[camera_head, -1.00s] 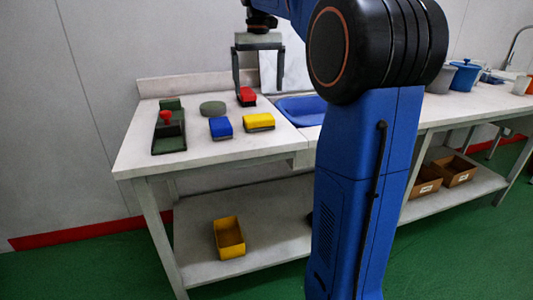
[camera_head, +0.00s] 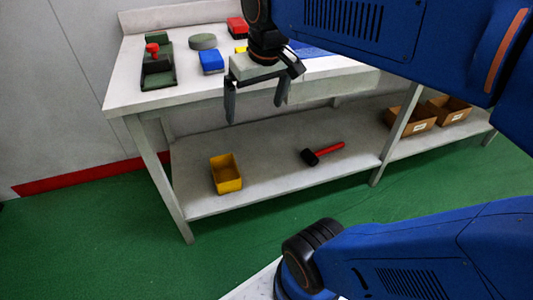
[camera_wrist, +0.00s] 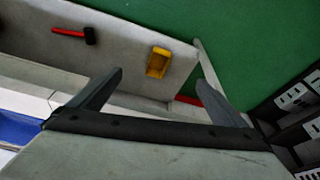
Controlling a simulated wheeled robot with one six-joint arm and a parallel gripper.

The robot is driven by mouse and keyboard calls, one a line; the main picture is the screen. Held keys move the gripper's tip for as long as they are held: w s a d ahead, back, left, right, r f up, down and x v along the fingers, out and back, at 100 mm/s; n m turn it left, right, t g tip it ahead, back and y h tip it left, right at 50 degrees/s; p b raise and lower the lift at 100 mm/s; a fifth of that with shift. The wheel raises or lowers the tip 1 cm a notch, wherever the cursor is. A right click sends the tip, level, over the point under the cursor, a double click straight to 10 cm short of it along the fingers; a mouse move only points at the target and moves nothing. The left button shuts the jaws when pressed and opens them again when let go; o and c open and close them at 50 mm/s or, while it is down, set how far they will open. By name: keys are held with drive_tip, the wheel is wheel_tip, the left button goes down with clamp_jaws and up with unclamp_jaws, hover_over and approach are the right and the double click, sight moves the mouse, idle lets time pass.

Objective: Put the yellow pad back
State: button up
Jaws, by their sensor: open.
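The yellow pad (camera_head: 240,49) lies on the tabletop, mostly hidden behind my wrist in the head view; only a small yellow edge shows. My gripper (camera_head: 256,112) is open and empty, fingers pointing down, in front of the table's front edge and nearer the camera than the pad. In the wrist view my gripper (camera_wrist: 160,78) has its two fingers spread, with nothing between them. A yellow open box (camera_head: 227,173) stands on the lower shelf; it also shows in the wrist view (camera_wrist: 158,63), beyond the fingers. The pad cannot be made out in the wrist view.
Blue (camera_head: 211,61) and red (camera_head: 237,27) pads, a round grey-green disc (camera_head: 202,41) and a green stand with a red knob (camera_head: 157,67) are on the tabletop. A red-handled hammer (camera_head: 325,153) and cardboard boxes (camera_head: 412,121) lie on the lower shelf.

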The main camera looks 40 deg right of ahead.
drive_tip(key=s+a+f+t, duration=0.1)
drive_tip(key=s+a+f, duration=0.1)
drive_tip(key=s+f, duration=0.5)
wheel_tip(320, 180, down, 3)
drive_tip(key=shift+s+a+r+n, duration=0.15)
drive_tip(key=shift+s+r+n, duration=0.05)
drive_tip(key=shift+s+n, duration=0.2)
idle(0.6)
